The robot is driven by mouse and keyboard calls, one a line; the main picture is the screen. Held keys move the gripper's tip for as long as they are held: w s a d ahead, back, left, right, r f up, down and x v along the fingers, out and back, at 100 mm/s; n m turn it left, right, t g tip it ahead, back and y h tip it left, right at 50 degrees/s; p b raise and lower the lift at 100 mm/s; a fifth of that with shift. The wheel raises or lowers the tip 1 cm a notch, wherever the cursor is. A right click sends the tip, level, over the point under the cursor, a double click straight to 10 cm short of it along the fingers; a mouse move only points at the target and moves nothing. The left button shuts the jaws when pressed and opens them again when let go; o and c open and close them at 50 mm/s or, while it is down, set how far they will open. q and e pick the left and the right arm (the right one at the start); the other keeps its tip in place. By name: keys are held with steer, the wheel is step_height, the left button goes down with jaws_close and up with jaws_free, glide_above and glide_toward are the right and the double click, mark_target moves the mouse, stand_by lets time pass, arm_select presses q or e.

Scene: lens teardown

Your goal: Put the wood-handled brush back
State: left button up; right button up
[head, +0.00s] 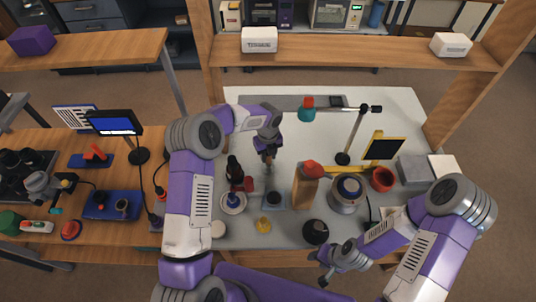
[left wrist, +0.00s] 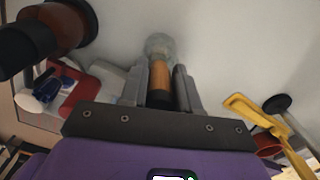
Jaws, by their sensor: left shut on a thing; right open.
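The wood-handled brush (left wrist: 158,78) is between the fingers of my left gripper (left wrist: 160,90) in the left wrist view. Its brown wooden handle and dark near end show, with a pale, blurred tip beyond. In the head view, my left gripper (head: 268,152) is above the light worktop, and only a small brown part of the brush (head: 269,163) shows below it. I cannot tell whether the brush touches anything. My right gripper (head: 324,270) is open and empty at the bottom, near the worktop's front edge.
A tan block with a red top (head: 306,185), a grey round device (head: 348,192) and a small grey stand (head: 273,201) are in front. A dark bottle (head: 234,168) is to the left. The worktop's back centre is fairly clear.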

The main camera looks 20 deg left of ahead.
arm_select(q)
steer(key=shift+f, duration=0.2)
steer(key=o, duration=1)
steer(key=shift+o, duration=0.2)
steer(key=shift+r, duration=0.1)
steer(key=shift+w+r, duration=0.1)
steer(key=shift+r, duration=0.4)
step_height(320, 180, up, 11)
steer(key=shift+r+p, duration=0.15)
steer(key=shift+p, duration=0.5)
